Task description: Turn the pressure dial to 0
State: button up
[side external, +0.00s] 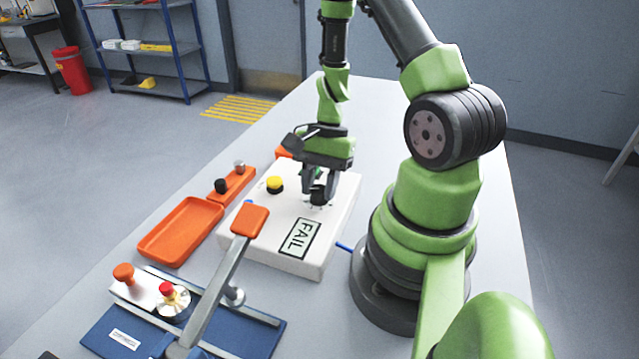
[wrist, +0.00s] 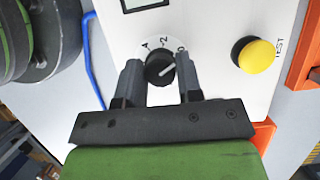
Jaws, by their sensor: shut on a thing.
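The pressure dial (wrist: 160,69) is a small black knob with a white pointer line, on a white housing (side external: 265,228). The pointer line slants up and to the right, on the side of the right-hand mark. My gripper (wrist: 160,78) has one finger on each side of the knob and is shut on it. In the side view my gripper (side external: 318,194) reaches down onto the housing top and mostly hides the dial.
A yellow TEST button (wrist: 258,54) is beside the dial. The housing's display (side external: 299,239) reads FAIL. A blue fixture with an orange-handled lever (side external: 250,221), an orange tray (side external: 180,232) and a blue cable (wrist: 90,55) are nearby. The table's far end is clear.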

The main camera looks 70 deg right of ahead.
dwell(0.3)
jog(key=o, duration=0.9)
jog(key=shift+r, duration=0.1)
jog(key=v, duration=0.9)
jog(key=shift+d+r, duration=0.25)
jog(key=shift+r, duration=0.1)
jog(key=s+a+r+n+t, duration=0.1)
jog(key=a+r+n+t, duration=0.1)
jog(key=a+r+n, duration=0.2)
jog(key=s+a+r+n+t+h, duration=0.1)
jog(key=a+r+n+t, duration=0.1)
jog(key=a+r+n, duration=0.3)
jog(key=s+a+r+n+t+h, duration=0.1)
jog(key=a+r+n+t, duration=0.2)
jog(key=a+r+n, duration=0.2)
jog(key=shift+s+a+r, duration=0.2)
jog(key=shift+a+r, duration=0.3)
jog(key=shift+r, duration=0.15)
jog(key=shift+s+a+r, duration=0.15)
jog(key=shift+a+r, duration=0.35)
jog(key=shift+r, duration=0.15)
